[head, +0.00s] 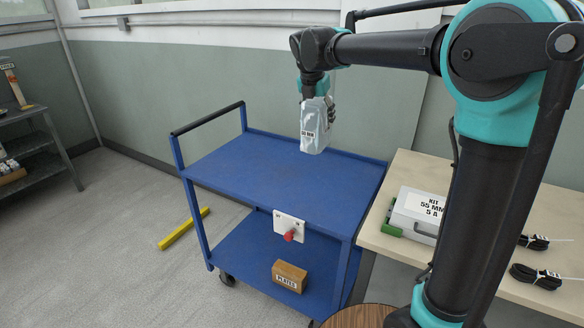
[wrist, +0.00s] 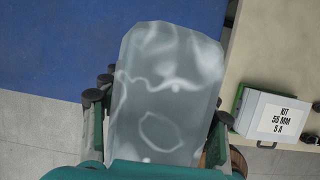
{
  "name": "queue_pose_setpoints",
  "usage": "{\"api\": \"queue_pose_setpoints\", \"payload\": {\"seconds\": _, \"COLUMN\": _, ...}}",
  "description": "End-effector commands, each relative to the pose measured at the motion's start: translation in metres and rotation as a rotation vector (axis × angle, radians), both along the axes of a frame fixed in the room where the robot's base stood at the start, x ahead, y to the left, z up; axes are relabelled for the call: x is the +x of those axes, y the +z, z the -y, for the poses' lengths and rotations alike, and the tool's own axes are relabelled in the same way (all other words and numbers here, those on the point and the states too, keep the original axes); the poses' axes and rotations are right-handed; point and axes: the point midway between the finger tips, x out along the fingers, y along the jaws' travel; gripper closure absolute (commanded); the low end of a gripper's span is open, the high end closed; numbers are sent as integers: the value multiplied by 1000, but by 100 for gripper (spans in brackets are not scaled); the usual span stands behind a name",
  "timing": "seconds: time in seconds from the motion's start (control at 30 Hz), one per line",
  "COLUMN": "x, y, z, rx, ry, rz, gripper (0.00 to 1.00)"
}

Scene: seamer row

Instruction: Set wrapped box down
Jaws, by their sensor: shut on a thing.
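I cannot tell the exact gap. In the wrist view the wrapped box (wrist: 165,95) fills the middle, with the fingers of my gripper (wrist: 160,125) on either side of it. The cart's blue top (wrist: 60,45) shows behind it.
A wooden table (head: 402,175) at right bears a grey kit case (head: 417,212) and black cable coils (head: 535,275). A "PLATES" box (head: 290,276) sits on the cart's lower shelf. A red knob (head: 290,236) is on the cart's front. A yellow bar (head: 183,229) lies on the floor.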

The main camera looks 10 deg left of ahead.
Motion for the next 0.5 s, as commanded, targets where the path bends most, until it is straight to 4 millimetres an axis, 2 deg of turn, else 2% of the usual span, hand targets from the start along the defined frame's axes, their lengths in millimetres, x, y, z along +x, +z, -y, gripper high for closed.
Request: {"api": "queue_pose_setpoints", "payload": {"seconds": 0.5, "x": 0, "y": -119, "z": 0, "rx": 0, "ry": 0, "rz": 0, "gripper": 98}}
